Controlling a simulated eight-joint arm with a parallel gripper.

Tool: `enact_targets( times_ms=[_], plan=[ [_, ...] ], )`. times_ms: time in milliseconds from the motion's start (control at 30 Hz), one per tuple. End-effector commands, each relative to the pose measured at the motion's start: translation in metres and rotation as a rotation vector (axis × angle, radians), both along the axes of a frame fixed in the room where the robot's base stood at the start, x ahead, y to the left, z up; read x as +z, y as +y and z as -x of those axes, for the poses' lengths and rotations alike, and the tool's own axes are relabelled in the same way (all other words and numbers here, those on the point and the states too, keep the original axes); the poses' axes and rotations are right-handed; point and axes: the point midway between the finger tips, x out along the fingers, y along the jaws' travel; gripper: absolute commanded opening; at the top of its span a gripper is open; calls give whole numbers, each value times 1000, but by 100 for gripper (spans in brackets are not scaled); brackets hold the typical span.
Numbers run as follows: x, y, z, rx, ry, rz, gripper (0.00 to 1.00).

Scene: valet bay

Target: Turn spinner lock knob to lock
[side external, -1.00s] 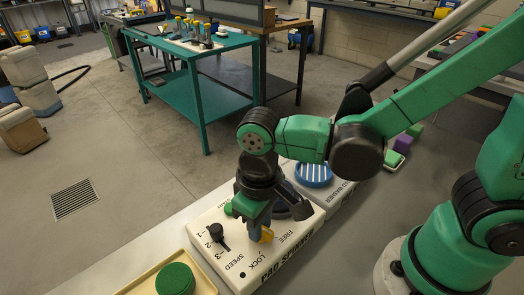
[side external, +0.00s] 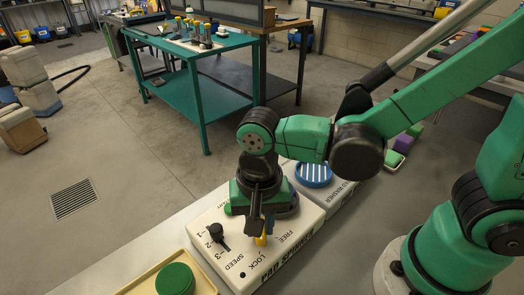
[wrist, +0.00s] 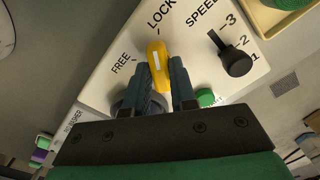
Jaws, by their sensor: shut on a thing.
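The yellow spinner lock knob (wrist: 157,60) with a white line sits on the white pad spinner panel (wrist: 110,90). In the wrist view its outer end points near the LOCK mark, clear of FREE to its left. My gripper (wrist: 165,75) is shut on the knob, a dark finger on each side. The knob's inner end is hidden between the fingers. In the side external view, the knob's yellow tip (side external: 261,240) shows below my gripper (side external: 258,228), on the side of the LOCK and FREE lettering.
A black speed knob (wrist: 236,62) and a green button (wrist: 206,97) stand close by on the panel. A tan tray with a green round pad (side external: 175,280) lies at the front left. A blue round item (side external: 314,174) is behind the spinner.

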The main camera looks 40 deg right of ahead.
Motion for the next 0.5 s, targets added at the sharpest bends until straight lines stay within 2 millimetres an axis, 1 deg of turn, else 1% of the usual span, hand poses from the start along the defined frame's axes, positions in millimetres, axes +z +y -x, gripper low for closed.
enact_targets(
  times_ms=[200, 500],
  plan=[
    [0, 0, 0, -99, -1, 1, 0],
    [0, 0, 0, -152, -1, 1, 0]
  ],
)
